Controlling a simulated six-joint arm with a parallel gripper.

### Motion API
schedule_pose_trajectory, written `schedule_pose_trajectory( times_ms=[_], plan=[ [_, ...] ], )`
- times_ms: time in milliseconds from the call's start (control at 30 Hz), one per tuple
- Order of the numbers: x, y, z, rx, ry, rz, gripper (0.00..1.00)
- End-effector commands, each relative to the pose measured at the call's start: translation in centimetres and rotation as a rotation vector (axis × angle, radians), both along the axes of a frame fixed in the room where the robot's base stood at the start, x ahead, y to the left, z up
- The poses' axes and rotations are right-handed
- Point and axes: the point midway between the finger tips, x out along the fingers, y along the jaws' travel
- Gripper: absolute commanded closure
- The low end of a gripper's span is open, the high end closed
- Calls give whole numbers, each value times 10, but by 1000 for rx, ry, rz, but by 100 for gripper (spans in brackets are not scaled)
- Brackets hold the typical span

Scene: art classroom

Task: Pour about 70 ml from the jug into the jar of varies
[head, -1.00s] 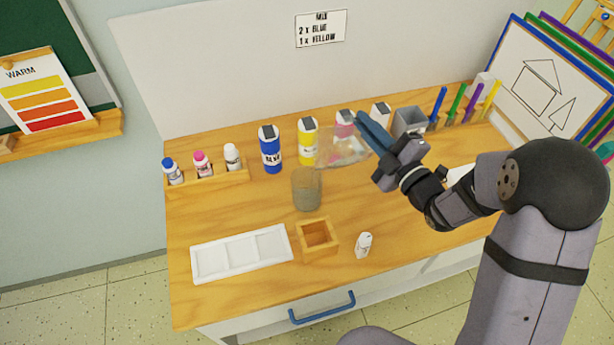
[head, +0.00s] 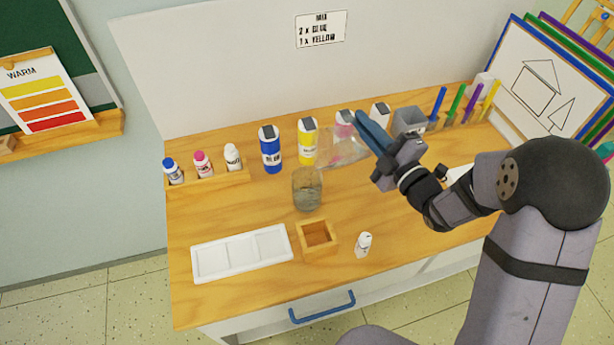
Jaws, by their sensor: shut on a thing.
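The clear jug (head: 343,150) is tilted, its mouth end toward the left, above and to the right of the jar. My gripper (head: 376,138) is shut on the jug at its right side. The jar (head: 307,190) is a grey-tinted see-through glass that stands upright on the wooden table. It looks darker in its lower part, and I cannot read a level. No clear stream shows between jug and jar. The jug's handle is hidden by the blue fingers.
Blue (head: 270,150) and yellow (head: 307,142) paint bottles stand behind the jar, with more bottles behind the jug. A white palette (head: 240,253), a small wooden box (head: 317,236) and a small white bottle (head: 363,244) are in front. A rack of small bottles (head: 207,179) is at left.

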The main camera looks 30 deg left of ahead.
Motion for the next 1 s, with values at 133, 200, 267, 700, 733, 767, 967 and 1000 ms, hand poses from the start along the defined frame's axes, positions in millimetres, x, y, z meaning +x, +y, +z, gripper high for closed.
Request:
schedule_pose_trajectory(
  times_ms=[133,200,267,700,733,767,967,1000],
  plan=[
    [-1,1,2,-2,-10,0,100],
    [-1,1,3,-4,-13,0,100],
    [-1,1,3,-6,-15,0,100],
    [-4,3,5,-15,-30,1,100],
    [-4,3,5,-16,-31,0,100],
    [-5,3,5,-17,-33,0,100],
    [-6,4,5,-22,-39,0,100],
    [-5,3,5,-20,-35,0,100]
  ],
)
